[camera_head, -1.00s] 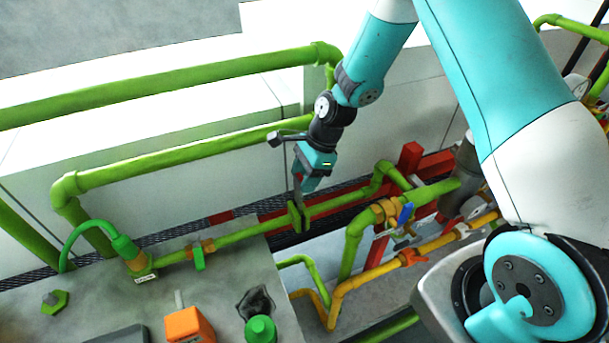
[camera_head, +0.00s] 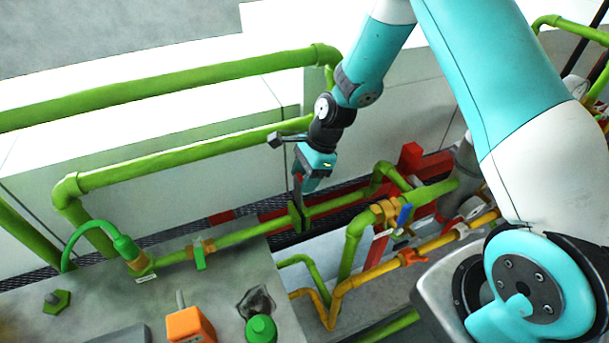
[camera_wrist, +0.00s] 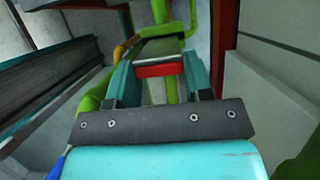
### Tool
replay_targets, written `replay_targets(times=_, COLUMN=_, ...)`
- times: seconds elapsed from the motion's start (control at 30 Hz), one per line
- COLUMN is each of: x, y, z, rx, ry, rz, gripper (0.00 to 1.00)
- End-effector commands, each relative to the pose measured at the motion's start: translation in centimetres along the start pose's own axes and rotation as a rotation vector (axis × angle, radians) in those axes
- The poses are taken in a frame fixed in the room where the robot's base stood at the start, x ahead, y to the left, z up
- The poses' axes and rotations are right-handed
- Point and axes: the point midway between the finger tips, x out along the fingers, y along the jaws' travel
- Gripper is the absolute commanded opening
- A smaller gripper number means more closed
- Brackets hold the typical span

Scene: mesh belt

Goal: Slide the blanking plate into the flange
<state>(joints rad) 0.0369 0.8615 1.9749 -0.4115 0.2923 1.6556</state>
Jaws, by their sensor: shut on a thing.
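My gripper (camera_head: 303,180) is shut on the blanking plate (camera_head: 298,195), a thin dark plate pointing down in the head view. In the wrist view the fingers of my gripper (camera_wrist: 160,77) close on the plate's red end (camera_wrist: 160,70), and the grey plate (camera_wrist: 162,48) extends away from them. The green flange (camera_head: 299,220) sits on the green pipe directly below the gripper. Its green edge also shows beyond the plate in the wrist view (camera_wrist: 168,37). The plate's lower end is at the flange's top. How far it sits in the gap cannot be told.
Green pipes (camera_head: 230,238) run left and right of the flange. A blue-handled valve (camera_head: 405,214) and yellow pipe (camera_head: 375,270) lie right. A red beam (camera_head: 411,157) stands behind. A grey bench (camera_head: 90,300) with an orange box (camera_head: 190,325) is at front left.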

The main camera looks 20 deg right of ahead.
Motion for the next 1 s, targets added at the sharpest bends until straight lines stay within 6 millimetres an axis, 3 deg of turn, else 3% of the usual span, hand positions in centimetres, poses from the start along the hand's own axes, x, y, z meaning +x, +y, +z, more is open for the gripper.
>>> replay_targets(times=1.0, x=1.8, y=0.0, z=-0.8, rx=0.0, ry=0.0, rz=0.0, gripper=0.19)
